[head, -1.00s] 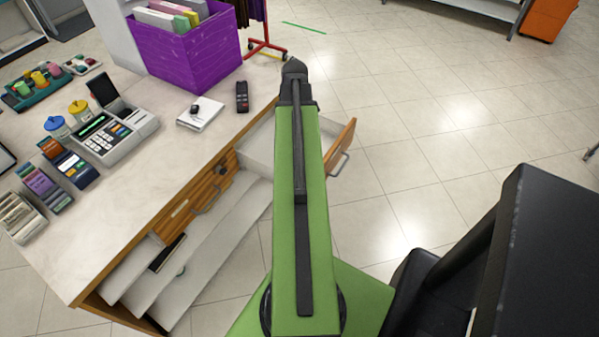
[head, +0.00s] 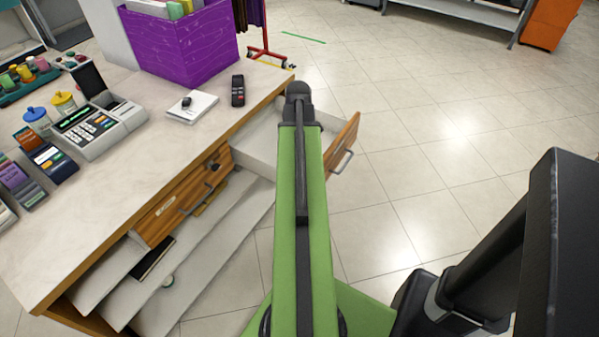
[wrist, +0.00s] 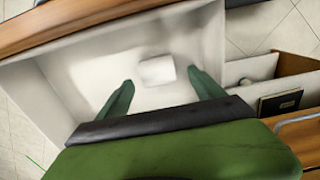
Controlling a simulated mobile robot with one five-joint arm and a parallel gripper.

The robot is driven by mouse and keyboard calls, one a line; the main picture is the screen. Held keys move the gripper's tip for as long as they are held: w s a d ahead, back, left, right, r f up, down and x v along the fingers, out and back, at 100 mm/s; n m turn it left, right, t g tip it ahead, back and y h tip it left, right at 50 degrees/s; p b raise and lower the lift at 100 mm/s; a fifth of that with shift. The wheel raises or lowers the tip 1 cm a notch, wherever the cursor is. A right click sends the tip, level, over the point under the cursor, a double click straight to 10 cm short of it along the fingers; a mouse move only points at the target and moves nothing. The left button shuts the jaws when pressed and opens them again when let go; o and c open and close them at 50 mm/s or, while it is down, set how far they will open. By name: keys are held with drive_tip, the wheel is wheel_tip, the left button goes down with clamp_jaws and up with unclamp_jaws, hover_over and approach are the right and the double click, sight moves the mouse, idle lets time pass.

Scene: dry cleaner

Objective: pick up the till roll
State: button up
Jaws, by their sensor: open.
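A small white block-like piece (wrist: 157,71), which looks like the till roll, lies on the floor of an open white drawer in the wrist view. My gripper (wrist: 159,77) is open, its two green fingers apart and pointing into the drawer, one to each side of the white piece in the picture. I see no contact, and the height of the fingers above it is hard to judge. In the head view my arm reaches over the open drawer (head: 257,143) and hides the fingers and the white piece.
Wooden drawer fronts and the drawer walls surround the fingers. Another open drawer holds a dark book (head: 152,258) and a small round item (head: 168,281).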

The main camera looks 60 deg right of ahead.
wheel_tip(320, 180, down, 5)
drive_tip(key=b, duration=0.5)
drive_tip(key=shift+d+f, duration=0.15)
drive_tip(key=c, duration=1.5)
drive_tip(key=shift+r, duration=0.2)
wheel_tip(320, 180, up, 10)
drive_tip(key=p, duration=1)
drive_tip(key=shift+r, duration=0.1)
